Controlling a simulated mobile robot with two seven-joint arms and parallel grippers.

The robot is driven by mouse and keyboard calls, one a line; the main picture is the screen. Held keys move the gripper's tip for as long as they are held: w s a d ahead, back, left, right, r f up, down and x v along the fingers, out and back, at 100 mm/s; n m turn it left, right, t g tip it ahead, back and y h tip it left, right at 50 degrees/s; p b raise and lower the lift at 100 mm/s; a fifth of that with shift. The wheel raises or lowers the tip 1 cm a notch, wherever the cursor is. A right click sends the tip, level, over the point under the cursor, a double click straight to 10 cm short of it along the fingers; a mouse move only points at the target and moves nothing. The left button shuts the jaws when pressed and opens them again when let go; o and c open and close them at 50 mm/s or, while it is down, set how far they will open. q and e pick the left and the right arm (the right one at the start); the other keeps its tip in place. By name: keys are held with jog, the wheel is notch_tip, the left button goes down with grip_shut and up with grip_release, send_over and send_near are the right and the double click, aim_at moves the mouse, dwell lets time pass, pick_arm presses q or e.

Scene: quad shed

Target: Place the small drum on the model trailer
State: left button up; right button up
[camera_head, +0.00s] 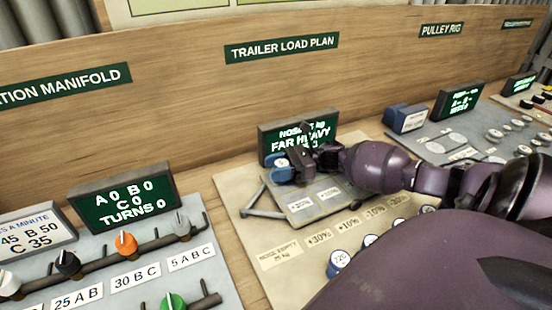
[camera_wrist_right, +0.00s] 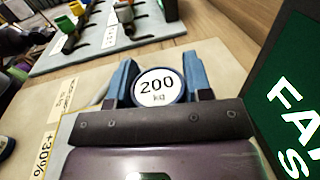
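A small blue drum with a white top (camera_head: 281,163) is at my right gripper, over the left part of the model trailer. In the right wrist view its top (camera_wrist_right: 158,86) reads 200 kg, and the two blue fingers of my right gripper (camera_wrist_right: 159,88) lie against its sides. My right gripper (camera_head: 292,166) is shut on this drum. The model trailer (camera_head: 318,209) is a flat grey bed with a V-shaped drawbar at its left. My arm hides its right part. I cannot tell whether the drum touches the bed.
A dark sign (camera_head: 298,136) reading FAR HEAVY stands close behind the gripper. More blue drums, one at the front (camera_head: 339,262), stand along the board's near side. A manifold panel with coloured knobs (camera_head: 126,243) is at left. A wooden back wall (camera_head: 200,100) closes the bench.

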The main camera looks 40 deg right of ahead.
jog(key=o, duration=0.4)
jog(key=shift+c, duration=0.2)
jog(key=shift+r, duration=0.25)
jog(key=v, duration=1.1)
jog(key=shift+f, duration=0.15)
jog(key=shift+s+d, duration=0.25)
jog(key=shift+d, duration=0.2)
